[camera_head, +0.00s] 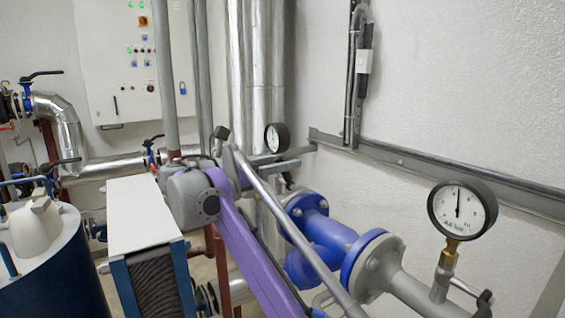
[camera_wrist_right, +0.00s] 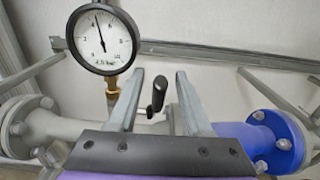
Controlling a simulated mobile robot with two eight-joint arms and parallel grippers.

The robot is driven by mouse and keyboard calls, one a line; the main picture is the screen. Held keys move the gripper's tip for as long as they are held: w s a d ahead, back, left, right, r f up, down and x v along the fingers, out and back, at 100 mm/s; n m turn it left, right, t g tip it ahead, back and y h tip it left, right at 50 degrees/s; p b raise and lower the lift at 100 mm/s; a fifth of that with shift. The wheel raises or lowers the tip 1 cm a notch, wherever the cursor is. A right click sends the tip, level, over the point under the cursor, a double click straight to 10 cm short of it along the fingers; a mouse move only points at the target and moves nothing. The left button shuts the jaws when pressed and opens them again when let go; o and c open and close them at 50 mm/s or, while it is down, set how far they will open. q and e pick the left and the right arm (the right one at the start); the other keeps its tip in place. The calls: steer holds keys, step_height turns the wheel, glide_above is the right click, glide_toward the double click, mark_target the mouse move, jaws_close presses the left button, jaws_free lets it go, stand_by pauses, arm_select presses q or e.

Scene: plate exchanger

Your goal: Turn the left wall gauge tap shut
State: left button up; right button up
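The left wall gauge (camera_head: 277,137), a round white dial with a black rim, stands beyond my right arm in the head view. It also shows large at upper left in the right wrist view (camera_wrist_right: 102,39), on a brass stem. Its tap has a black handle (camera_wrist_right: 158,92), seen between and beyond the fingers of my right gripper (camera_wrist_right: 160,78). The fingers are apart, with room on both sides of the handle; contact does not show. In the head view my right gripper (camera_head: 286,162) is just below the gauge, partly hidden. My left gripper is out of view.
A second gauge (camera_head: 463,210) stands on the grey pipe at right. A blue flanged valve (camera_head: 318,235) lies between the gauges. A grey rail (camera_head: 440,175) runs along the wall. A white-topped plate exchanger (camera_head: 145,215) stands at left.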

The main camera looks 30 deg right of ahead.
jaws_close()
stand_by(1.2)
